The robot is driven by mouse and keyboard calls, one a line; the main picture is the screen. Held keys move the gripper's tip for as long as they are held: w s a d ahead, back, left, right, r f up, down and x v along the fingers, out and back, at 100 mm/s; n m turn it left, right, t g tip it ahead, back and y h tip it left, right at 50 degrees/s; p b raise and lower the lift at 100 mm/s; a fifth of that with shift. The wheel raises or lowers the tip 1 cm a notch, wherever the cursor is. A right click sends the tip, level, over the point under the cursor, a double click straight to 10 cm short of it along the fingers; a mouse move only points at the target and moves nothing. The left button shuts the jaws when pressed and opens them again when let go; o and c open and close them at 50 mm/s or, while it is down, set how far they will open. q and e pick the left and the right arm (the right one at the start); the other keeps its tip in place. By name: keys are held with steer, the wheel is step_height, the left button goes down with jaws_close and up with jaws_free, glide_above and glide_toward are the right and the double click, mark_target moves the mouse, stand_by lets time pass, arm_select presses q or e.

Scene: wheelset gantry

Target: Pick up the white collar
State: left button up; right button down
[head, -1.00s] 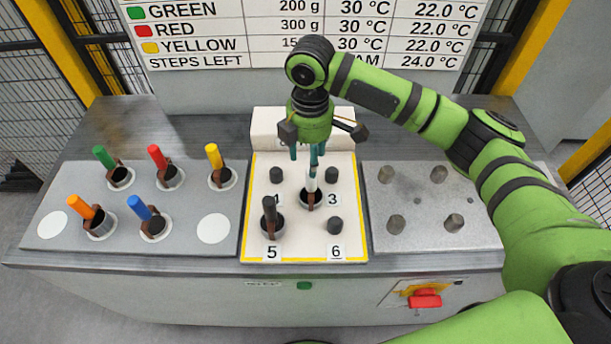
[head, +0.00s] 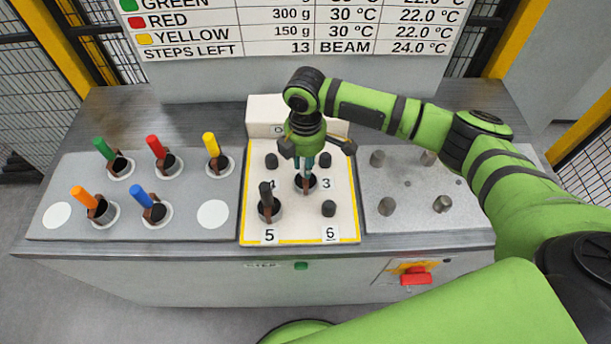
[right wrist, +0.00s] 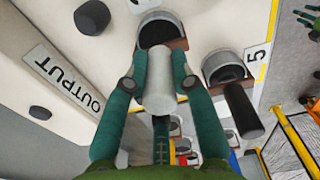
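The white collar has a white upright handle (right wrist: 160,88) and a dark ring with a brown piece (head: 306,183). It stands on the cream panel (head: 338,225) among the pegs, behind the black-handled collar (head: 267,205). My right gripper (head: 307,172) is over it, pointing down. In the right wrist view the teal fingers (right wrist: 160,72) lie against both sides of the white handle, with the gap about as wide as the handle. In the head view the gripper hides most of the handle. My left gripper is not in view.
Collars with green (head: 104,148), red (head: 156,147), yellow (head: 210,144), orange (head: 85,197) and blue (head: 140,206) handles stand on the left plate (head: 185,190). The right plate (head: 415,200) has bare pegs. An OUTPUT label (right wrist: 62,78) shows in the right wrist view.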

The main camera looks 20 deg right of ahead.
steer(key=shift+w+r+b, duration=0.1)
steer(key=shift+r+b, duration=0.2)
steer(key=shift+r, duration=0.25)
step_height(320, 180, up, 2)
steer(key=shift+r+b, duration=0.25)
steer(key=shift+b, duration=0.4)
arm_select(q)
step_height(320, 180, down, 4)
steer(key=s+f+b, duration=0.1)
steer(key=b, duration=0.2)
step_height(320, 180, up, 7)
steer(key=p, duration=0.7)
arm_select(e)
steer(key=s+d+r, duration=0.7)
steer(key=s+r, duration=0.2)
steer(key=r, duration=0.3)
steer(key=shift+s+r, duration=0.25)
steer(key=shift+s, duration=0.05)
